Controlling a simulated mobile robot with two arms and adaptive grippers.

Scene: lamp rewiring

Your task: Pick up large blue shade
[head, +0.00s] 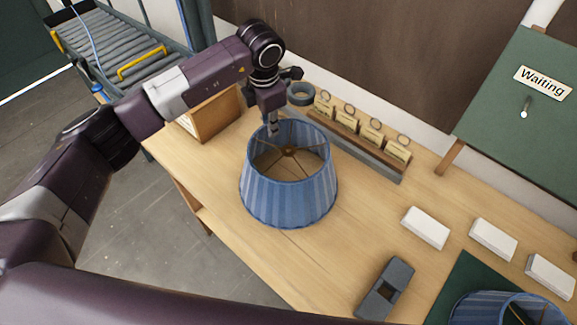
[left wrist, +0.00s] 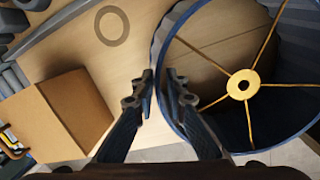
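A pleated blue shade (head: 288,198) stands upright on the wooden table, its wide end down and its open top showing brass spokes. In the left wrist view, its rim and spoke hub (left wrist: 243,85) fill the right side. My left gripper (head: 272,130) points down at the far left part of the top rim. In the left wrist view, the fingertips (left wrist: 160,82) are a narrow gap apart, one outside the shade and one over its rim; contact is not clear. A second blue shade (head: 490,306) is partly cut off at bottom right. My right gripper is out of view.
A wooden box (head: 212,115) stands left of the shade. Behind it are a dark ring (head: 300,94) and a rack (head: 345,137) with several tags. White blocks (head: 426,228), a grey tool (head: 385,288) and a green mat (head: 453,286) lie to the right. Table around the shade's front is clear.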

